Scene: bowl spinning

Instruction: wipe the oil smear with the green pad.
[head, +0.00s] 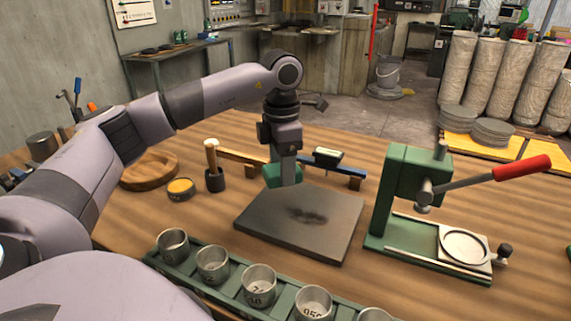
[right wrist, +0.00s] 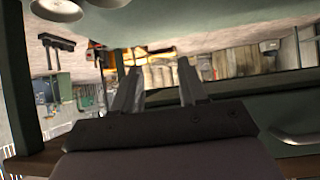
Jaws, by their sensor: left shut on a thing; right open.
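The oil smear (head: 307,215) is a dark patch near the middle of a flat grey plate (head: 330,245) on the wooden table. The green pad (head: 272,176) is at the end of my left arm, at the plate's back edge, left of and behind the smear. My left gripper (head: 286,172) points down and is shut on the pad, its fingertips partly hidden. I cannot tell whether the pad touches the plate. My right gripper (right wrist: 157,85) shows in the right wrist view with its two fingers apart and nothing between them; it is not seen in the head view.
A green lever press (head: 405,190) with a red handle stands right of the plate. A green rack (head: 225,285) of metal cups lies in front.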

